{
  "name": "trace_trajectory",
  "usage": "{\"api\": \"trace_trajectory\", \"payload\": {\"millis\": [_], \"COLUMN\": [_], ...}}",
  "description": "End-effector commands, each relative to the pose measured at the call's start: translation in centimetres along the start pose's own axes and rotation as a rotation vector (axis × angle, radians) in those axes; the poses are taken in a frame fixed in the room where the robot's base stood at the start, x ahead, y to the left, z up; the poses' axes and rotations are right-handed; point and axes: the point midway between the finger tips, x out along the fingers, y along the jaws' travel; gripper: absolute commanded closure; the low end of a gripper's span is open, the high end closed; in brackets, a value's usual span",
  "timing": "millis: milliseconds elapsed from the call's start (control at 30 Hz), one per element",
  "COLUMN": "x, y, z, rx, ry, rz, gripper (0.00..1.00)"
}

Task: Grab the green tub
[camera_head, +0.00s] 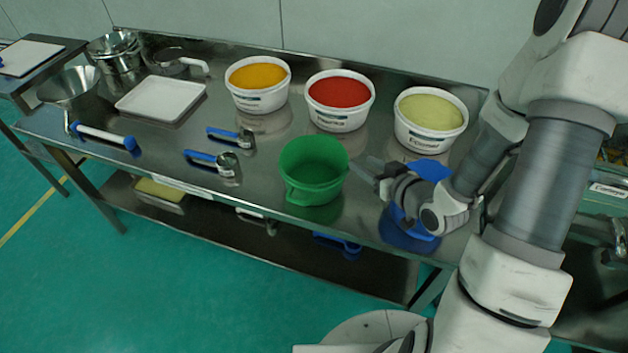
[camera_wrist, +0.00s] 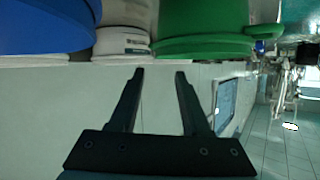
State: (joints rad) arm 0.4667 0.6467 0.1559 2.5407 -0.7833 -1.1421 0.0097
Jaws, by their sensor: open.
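The green tub (camera_head: 312,188) stands upright near the front edge of the steel table, with a small handle at its lower front side. It also shows in the wrist view (camera_wrist: 205,22), cut off by the top edge of the upside-down picture. My gripper (camera_head: 362,168) is just right of the tub, fingers pointing toward it. In the wrist view the two fingers (camera_wrist: 159,74) are spread, with nothing between them. The fingers look apart from the tub; the exact gap is hard to tell.
A blue tub (camera_head: 436,170) stands at the right, partly hidden by my gripper. Three white tubs with yellow, red (camera_head: 338,118) and pale green contents stand behind. Blue-handled scoops (camera_head: 208,160) lie at the left. A white tray (camera_head: 161,97) lies farther left.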

Motion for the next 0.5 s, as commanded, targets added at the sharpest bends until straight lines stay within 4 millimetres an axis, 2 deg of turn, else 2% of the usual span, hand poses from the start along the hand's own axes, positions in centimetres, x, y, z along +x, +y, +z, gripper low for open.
{"api": "trace_trajectory", "payload": {"millis": [500], "x": [1.6], "y": [0.1], "z": [0.4], "rx": [-0.004], "ry": [0.002], "rz": [0.0], "gripper": [0.53]}}
